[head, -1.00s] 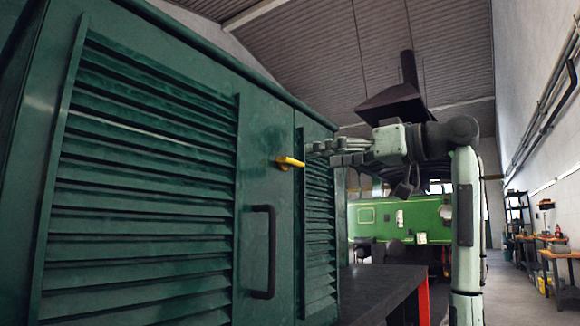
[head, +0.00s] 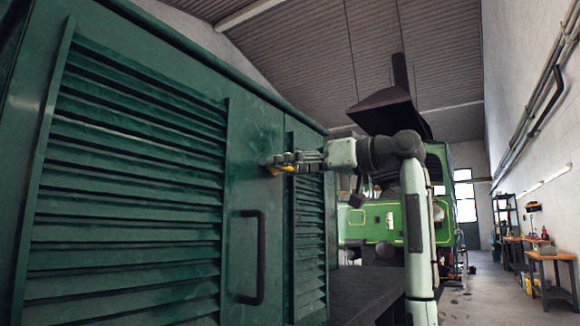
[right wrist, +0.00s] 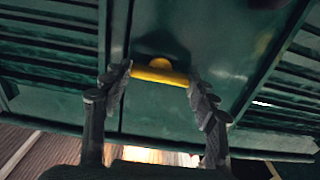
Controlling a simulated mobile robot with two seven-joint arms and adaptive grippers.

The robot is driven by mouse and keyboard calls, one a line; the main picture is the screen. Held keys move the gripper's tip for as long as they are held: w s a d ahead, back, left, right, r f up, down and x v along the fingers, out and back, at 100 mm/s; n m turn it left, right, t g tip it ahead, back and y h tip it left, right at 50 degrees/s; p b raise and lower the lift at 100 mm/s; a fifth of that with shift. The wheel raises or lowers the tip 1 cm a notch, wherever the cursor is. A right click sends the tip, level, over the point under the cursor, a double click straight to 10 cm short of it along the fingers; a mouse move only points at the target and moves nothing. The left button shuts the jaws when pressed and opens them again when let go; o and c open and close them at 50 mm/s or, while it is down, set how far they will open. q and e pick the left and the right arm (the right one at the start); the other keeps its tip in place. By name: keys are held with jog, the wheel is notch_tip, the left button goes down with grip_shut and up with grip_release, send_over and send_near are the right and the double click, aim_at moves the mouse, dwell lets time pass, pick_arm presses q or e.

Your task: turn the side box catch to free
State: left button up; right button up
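The side box catch is a small yellow handle (head: 286,168) on the dark green side box door (head: 256,130), above and right of the black door handle (head: 251,257). My right gripper (head: 278,164) is at the catch and partly hides it in the head view. In the right wrist view the yellow catch (right wrist: 160,75) lies crosswise between the two spread fingertips of the right gripper (right wrist: 160,86). The fingers are open, one near each end of the bar; I cannot tell whether they touch it. My left gripper is not in view.
Louvred panels (head: 130,190) flank the catch on the green box. A dark flat surface (head: 365,292) lies below my right arm. A green tram front (head: 380,222) stands behind. Workbenches (head: 550,268) line the right wall, with clear floor (head: 490,295) beside them.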

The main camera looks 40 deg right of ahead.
jog(key=c, duration=0.4)
pick_arm(q)
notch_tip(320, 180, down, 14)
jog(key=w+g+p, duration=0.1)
jog(key=p, duration=0.5)
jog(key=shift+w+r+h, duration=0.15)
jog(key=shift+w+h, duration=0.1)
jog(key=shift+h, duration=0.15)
pick_arm(e)
jog(key=shift+m, duration=9)
jog(key=o, duration=1.1)
jog(key=shift+o, duration=0.2)
